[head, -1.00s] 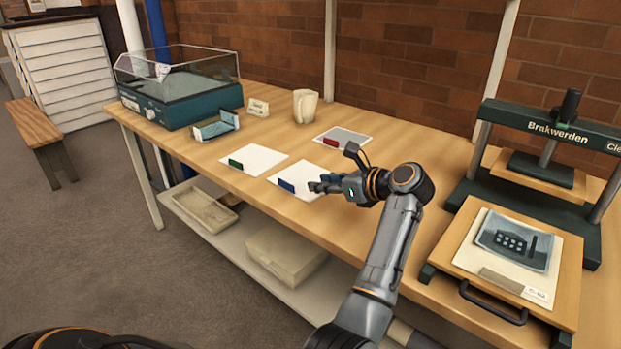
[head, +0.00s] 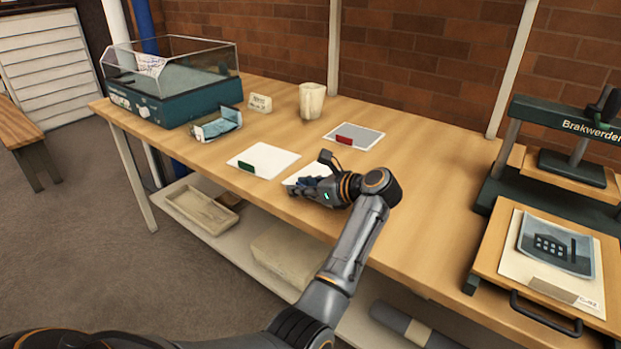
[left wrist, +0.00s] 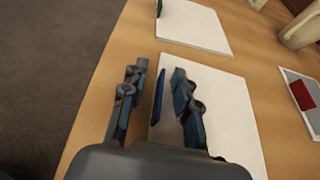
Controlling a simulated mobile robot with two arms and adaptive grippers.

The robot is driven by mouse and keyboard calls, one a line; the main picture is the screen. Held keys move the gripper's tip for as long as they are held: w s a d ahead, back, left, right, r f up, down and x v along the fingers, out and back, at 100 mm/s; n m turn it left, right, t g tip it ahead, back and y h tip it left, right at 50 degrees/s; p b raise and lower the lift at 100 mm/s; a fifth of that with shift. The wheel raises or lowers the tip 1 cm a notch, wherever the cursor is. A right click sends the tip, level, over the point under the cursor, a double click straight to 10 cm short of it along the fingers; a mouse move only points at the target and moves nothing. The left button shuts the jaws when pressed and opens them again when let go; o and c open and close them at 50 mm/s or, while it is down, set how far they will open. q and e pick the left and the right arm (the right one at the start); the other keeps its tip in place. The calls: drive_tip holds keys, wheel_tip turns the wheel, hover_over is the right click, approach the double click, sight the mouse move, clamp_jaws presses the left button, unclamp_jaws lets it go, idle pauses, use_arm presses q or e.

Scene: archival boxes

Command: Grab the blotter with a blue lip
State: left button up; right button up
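The blotter with a blue lip is a white sheet (head: 309,172) near the table's front edge, partly covered by my gripper in the head view. In the left wrist view its white sheet (left wrist: 222,115) and upright blue lip (left wrist: 158,98) show clearly. My left gripper (head: 300,187) is low over the front of this blotter. In the left wrist view the gripper (left wrist: 156,80) is open, with one finger on each side of the blue lip and visible gaps between. My right gripper is not in view.
A white blotter with a green lip (head: 270,157) lies just left. A grey-topped one with a red lip (head: 362,134) lies behind. A mug (head: 312,101), a small card (head: 260,103) and a glass-topped teal case (head: 170,95) stand farther back. A press (head: 560,165) stands at right.

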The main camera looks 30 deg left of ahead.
use_arm(q)
drive_tip(key=shift+w+a+f, duration=0.1)
drive_tip(key=shift+a+f, duration=0.05)
drive_tip(key=shift+a, duration=0.05)
drive_tip(key=shift+d, duration=0.45)
drive_tip(key=shift+c, duration=0.9)
drive_tip(key=shift+d+r, duration=0.1)
drive_tip(key=shift+r, duration=0.1)
drive_tip(key=c, duration=0.3)
drive_tip(key=shift+a, duration=0.2)
clamp_jaws()
